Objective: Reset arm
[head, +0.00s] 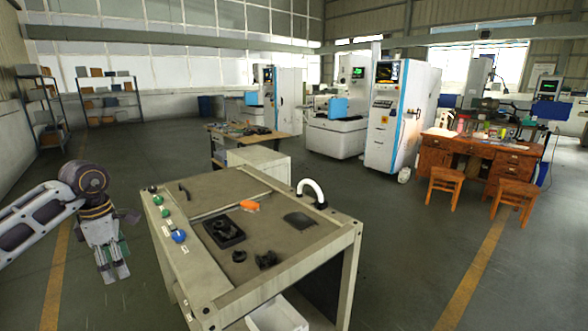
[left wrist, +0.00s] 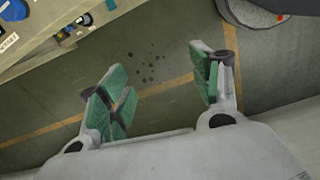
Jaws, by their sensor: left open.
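My left arm comes in from the left in the head view. My left gripper (head: 114,272) hangs pointing down to the left of the workbench (head: 268,205), clear of it. In the left wrist view my left gripper (left wrist: 165,95) is open, its green-padded fingers wide apart, with only bare floor between them. My right gripper is in neither view.
The bench top carries a black tray (head: 223,232), an orange item (head: 250,206), small black parts (head: 266,260) and a white curved handle (head: 312,190). Coloured buttons (head: 179,236) line its left edge. The floor (head: 80,270) around my left gripper is free.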

